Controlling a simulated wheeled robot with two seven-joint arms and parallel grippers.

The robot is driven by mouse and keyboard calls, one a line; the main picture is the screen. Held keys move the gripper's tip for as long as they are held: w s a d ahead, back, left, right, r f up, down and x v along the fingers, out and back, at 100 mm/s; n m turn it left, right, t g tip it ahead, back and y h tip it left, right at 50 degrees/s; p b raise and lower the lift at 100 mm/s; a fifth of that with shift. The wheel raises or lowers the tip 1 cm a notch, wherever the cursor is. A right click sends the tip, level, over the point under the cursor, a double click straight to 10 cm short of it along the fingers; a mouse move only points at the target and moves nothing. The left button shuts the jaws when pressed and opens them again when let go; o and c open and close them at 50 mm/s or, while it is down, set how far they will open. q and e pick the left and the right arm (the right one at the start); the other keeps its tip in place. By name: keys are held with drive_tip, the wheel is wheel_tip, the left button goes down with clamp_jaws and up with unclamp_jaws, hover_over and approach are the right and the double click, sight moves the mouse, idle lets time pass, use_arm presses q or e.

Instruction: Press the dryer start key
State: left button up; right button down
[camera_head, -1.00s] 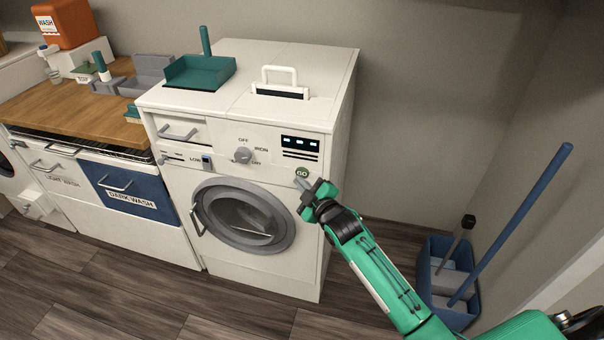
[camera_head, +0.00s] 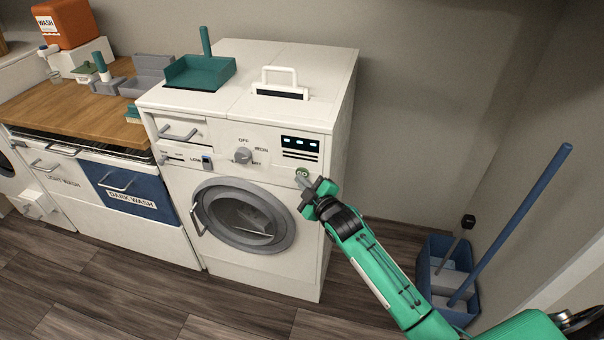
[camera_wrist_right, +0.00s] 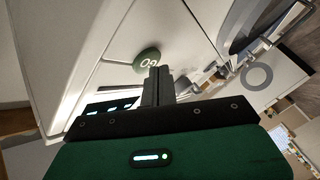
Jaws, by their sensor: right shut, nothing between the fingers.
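The dryer (camera_head: 285,188) is a white front-loading machine with a round grey door. Its start key (camera_head: 302,172) is a small round green button, lettered like "GO", at the right of the front panel. My right gripper (camera_head: 306,191) is shut and empty, with its fingertips just below the key. In the right wrist view the key (camera_wrist_right: 147,58) lies right at the tips of my shut fingers (camera_wrist_right: 156,72). I cannot tell whether they touch it. My left gripper is not in view.
A dial (camera_head: 242,155) and a small display (camera_head: 300,144) are on the dryer panel. A green dustpan (camera_head: 200,73) lies on top. A blue bucket (camera_head: 440,300) with a blue-handled tool stands at the right. A wooden counter (camera_head: 65,108) is at the left.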

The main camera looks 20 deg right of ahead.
drive_tip(key=shift+w+d, duration=0.25)
drive_tip(key=shift+w, duration=0.05)
idle(0.6)
drive_tip(key=shift+a, duration=0.1)
drive_tip(key=shift+s+a+p, duration=0.35)
drive_tip(key=shift+s+p, duration=0.2)
drive_tip(key=shift+s, duration=0.1)
drive_tip(key=s+a, duration=0.1)
drive_tip(key=s+a+p, duration=0.1)
drive_tip(key=s+p, duration=0.1)
drive_tip(key=s, duration=0.1)
drive_tip(key=shift+s+a, duration=0.1)
drive_tip(key=shift+a, duration=0.3)
drive_tip(key=shift+f, duration=0.1)
idle(0.6)
